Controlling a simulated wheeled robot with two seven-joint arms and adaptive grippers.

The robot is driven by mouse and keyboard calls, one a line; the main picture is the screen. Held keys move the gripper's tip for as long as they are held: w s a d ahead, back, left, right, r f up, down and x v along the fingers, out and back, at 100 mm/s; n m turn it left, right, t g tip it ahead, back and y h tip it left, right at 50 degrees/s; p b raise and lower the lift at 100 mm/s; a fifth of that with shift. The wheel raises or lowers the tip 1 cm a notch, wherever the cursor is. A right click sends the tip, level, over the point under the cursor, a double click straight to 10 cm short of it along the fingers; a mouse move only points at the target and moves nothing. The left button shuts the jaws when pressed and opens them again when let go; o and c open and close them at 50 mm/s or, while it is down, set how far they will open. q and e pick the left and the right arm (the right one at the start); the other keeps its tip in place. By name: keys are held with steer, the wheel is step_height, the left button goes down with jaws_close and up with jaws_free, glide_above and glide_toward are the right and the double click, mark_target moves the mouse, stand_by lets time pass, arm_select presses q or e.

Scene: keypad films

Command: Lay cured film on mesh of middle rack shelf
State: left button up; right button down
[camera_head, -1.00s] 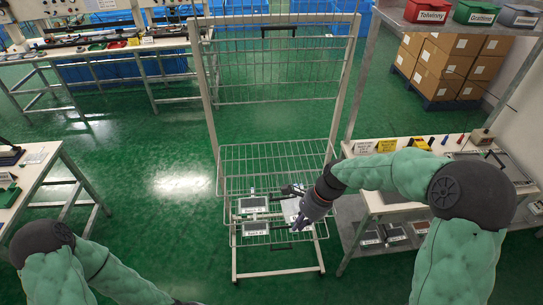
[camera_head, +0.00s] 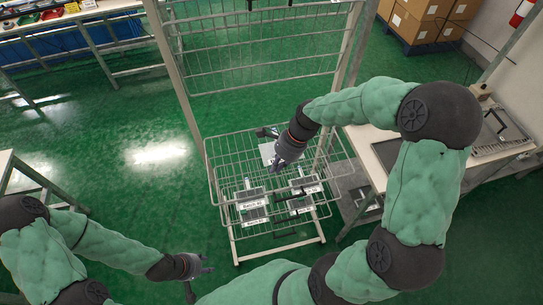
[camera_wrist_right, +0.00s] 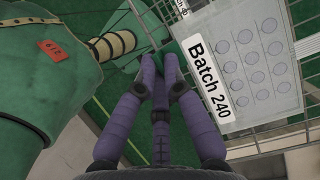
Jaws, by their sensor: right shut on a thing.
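A white film (camera_wrist_right: 255,60) printed with rows of pale circles, with a "Batch 240" label (camera_wrist_right: 209,79) at its edge, lies beside my right gripper's fingertips in the right wrist view. My right gripper (camera_head: 280,164) is shut on this film near its edge, above the rack's mesh shelf (camera_head: 228,160). In the head view only a pale part of the film (camera_head: 267,153) shows; the gripper hides the rest. I cannot tell whether the film touches the mesh. My left gripper (camera_head: 204,274) is open and empty at the lower left, away from the rack.
Several labelled pieces, such as the one at front left (camera_head: 250,196), show at the lower part of the rack, under the mesh. A tilted-up wire shelf (camera_head: 260,50) stands behind. A workbench (camera_head: 372,150) is close on the right. Green floor (camera_head: 130,190) is clear to the left.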

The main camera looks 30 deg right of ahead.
mark_target(272, 185)
stand_by(0.3)
steer(key=shift+p, duration=0.35)
steer(key=shift+f+b, duration=2.05)
steer(key=shift+f, duration=2.1)
steer(key=shift+f, duration=0.4)
steer(key=c, duration=1.3)
jaws_free()
steer(key=shift+a, duration=0.1)
steer(key=shift+o, duration=0.2)
steer(key=shift+r, duration=0.1)
